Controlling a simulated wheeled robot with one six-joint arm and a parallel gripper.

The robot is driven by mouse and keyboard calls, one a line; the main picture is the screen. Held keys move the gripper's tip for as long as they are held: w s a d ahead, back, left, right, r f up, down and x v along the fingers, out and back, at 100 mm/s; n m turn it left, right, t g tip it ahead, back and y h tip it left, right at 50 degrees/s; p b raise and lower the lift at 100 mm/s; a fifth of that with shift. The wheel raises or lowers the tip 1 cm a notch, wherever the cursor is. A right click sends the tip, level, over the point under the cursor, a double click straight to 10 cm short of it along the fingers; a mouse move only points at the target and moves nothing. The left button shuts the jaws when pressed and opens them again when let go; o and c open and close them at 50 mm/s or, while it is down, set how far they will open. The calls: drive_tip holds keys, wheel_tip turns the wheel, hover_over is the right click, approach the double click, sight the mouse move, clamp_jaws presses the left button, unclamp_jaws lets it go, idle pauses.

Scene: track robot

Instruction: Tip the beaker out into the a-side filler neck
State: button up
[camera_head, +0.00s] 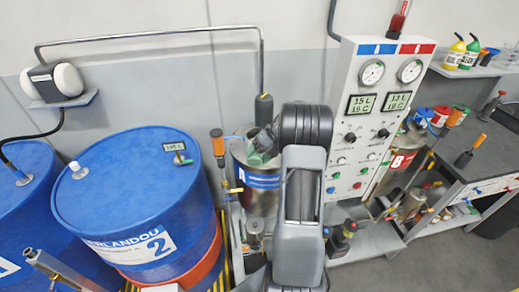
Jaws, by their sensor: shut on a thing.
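The A-side tank (257,200) is a steel cylinder with a blue band marked A, left of my arm. A greenish, see-through vessel, apparently the beaker (261,158), shows over the tank's top and looks tilted. My gripper (270,140) is at the beaker, shut on it; the fingers are small and partly hidden by my dark wrist. The filler neck cannot be made out, as the beaker and my arm cover part of the tank top. Whether anything is flowing cannot be told.
Blue drums (135,205) stand at the left. A gauge panel (380,110) is right of my arm. Beyond it are a B tank (402,160) with a red band and a dark bench (480,150) with bottles and tools. An orange-handled tool (217,145) stands close left of the A tank.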

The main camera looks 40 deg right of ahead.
drive_tip(key=shift+w+d+r, duration=0.2)
drive_tip(key=shift+w+r, duration=0.05)
idle(0.5)
drive_tip(key=shift+w+d+r+m+g+y, duration=0.1)
drive_tip(key=shift+r+m+g+y, duration=0.2)
drive_tip(key=shift+r, duration=0.35)
drive_tip(key=shift+w+d+r+m+g+y, duration=0.15)
drive_tip(key=shift+r+g+y, duration=0.2)
drive_tip(key=shift+r, duration=0.25)
drive_tip(key=shift+w+d+r+m+g+y, duration=0.15)
drive_tip(key=shift+r+g+y, duration=0.15)
drive_tip(key=shift+r, duration=0.35)
